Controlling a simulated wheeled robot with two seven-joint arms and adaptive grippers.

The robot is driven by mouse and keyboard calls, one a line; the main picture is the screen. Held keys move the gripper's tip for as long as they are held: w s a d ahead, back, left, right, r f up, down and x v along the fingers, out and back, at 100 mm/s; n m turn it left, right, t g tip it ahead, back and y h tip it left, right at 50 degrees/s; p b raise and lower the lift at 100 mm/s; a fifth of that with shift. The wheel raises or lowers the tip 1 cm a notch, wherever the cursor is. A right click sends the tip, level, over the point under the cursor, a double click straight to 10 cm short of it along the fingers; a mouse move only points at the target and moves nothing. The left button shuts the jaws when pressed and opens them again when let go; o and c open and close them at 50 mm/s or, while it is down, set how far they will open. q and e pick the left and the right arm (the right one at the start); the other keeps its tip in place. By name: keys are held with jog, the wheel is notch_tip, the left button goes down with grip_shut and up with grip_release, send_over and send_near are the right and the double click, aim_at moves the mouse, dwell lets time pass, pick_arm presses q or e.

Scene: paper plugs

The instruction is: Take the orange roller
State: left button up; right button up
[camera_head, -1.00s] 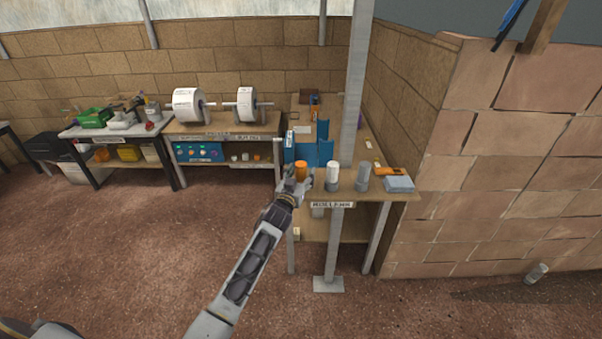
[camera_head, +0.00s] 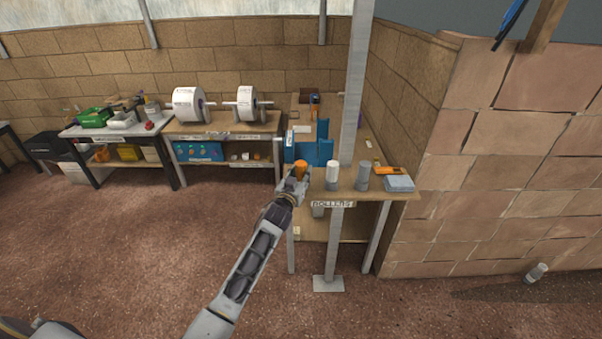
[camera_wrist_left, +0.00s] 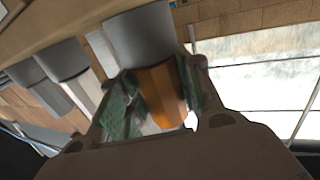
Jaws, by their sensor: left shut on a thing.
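The orange roller (camera_head: 301,166) stands at the left front corner of the table marked "ROLLERS" (camera_head: 332,204). My left gripper (camera_head: 298,177) is at the roller from the front and is shut on it. In the left wrist view the orange roller (camera_wrist_left: 165,92) sits between the green-padded fingers of my left gripper (camera_wrist_left: 158,98). A grey cylindrical piece (camera_wrist_left: 140,36) adjoins the roller's end there. I cannot tell whether the roller is clear of the table. My right gripper is not in view.
A white roller (camera_head: 332,173) and a grey roller (camera_head: 362,176) stand to the right on the same table. A blue fixture (camera_head: 312,148) stands behind the orange roller. A grey block (camera_head: 399,183) lies at the right corner.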

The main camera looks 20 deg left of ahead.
pick_arm(q)
jog(key=shift+r, duration=0.1)
jog(key=shift+r, duration=4.95)
